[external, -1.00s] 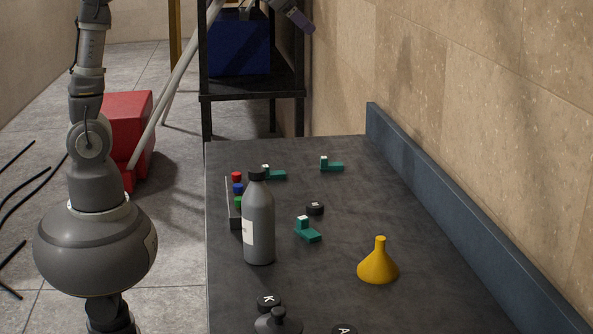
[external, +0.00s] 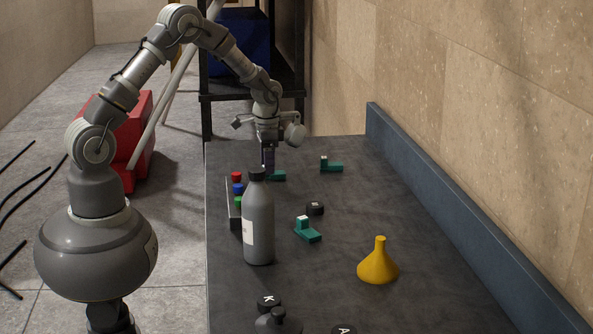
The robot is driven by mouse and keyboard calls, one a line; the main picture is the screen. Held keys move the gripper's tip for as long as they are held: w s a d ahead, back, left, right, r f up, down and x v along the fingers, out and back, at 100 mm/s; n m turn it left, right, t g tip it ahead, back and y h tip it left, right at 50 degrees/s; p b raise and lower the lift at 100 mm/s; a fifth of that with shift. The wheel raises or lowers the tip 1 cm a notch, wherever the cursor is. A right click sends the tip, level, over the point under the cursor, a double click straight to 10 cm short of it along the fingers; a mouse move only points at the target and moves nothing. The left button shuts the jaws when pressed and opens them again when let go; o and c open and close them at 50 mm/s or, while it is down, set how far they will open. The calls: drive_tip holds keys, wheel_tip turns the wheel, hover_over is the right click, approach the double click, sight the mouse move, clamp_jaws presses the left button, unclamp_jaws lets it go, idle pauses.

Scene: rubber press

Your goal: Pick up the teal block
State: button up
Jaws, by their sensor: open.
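Several teal blocks with white tops lie on the dark table. One teal block (external: 279,176) is at the far left, just right of the bottle's cap and partly hidden by my gripper. A second teal block (external: 333,167) is at the far middle of the table. A third teal block (external: 309,233) lies nearer, right of the grey bottle. My gripper (external: 268,168) is open and points down over the far left block, its fingers in front of that block's left end. I cannot tell whether it touches the block.
A grey bottle (external: 259,225) stands near the left edge, with a rack of red, blue and green buttons (external: 237,188) behind it. A yellow funnel (external: 379,264) and black knobs (external: 315,208) stand on the table (external: 420,305). A blue-grey ledge (external: 440,185) runs along the right.

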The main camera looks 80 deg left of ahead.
drive_tip(key=shift+f, duration=0.45)
drive_tip(key=shift+r, duration=0.1)
clamp_jaws()
drive_tip(key=shift+r, duration=0.1)
